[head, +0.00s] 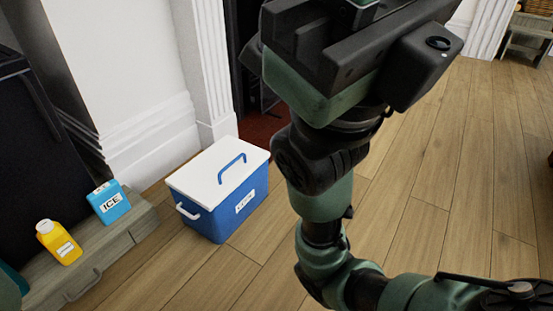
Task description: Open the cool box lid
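The blue cool box (238,217) stands on the wooden floor near the white wall. Its white lid (205,174) lies flat and shut on top. My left gripper is not in view.
A low grey wooden bench (130,231) at the left bears a blue ice pack (109,203) and a yellow bottle (60,243). White wall moulding (155,140) runs behind the box. A wooden stand (526,38) is far right. The floor right of the box is clear.

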